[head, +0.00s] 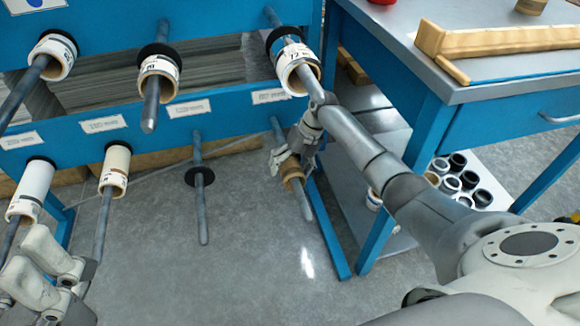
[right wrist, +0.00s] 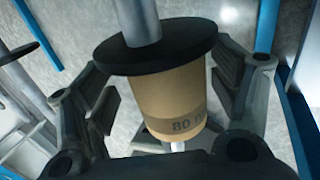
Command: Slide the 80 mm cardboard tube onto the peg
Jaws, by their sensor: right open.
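The brown cardboard tube (right wrist: 172,105), printed "80 m…" with the rest cut off from sight, is around a grey peg (right wrist: 138,20) in the right wrist view. Its upper end sits against or very near a black disc (right wrist: 155,50) on that peg. In the head view the tube (head: 293,173) is partly hidden by my right gripper (head: 288,160), and the peg (head: 304,205) sticks out below it. My right gripper is open, its fingers on both sides of the tube with gaps. My left gripper (head: 45,275) is at the lower left; its jaws are unclear.
The blue rack (head: 225,108) carries several other pegs with white-labelled rolls, such as one above my right gripper (head: 298,72). An empty peg (head: 199,215) with a black disc is to the left. A blue workbench (head: 400,75) stands at right. Floor below is clear.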

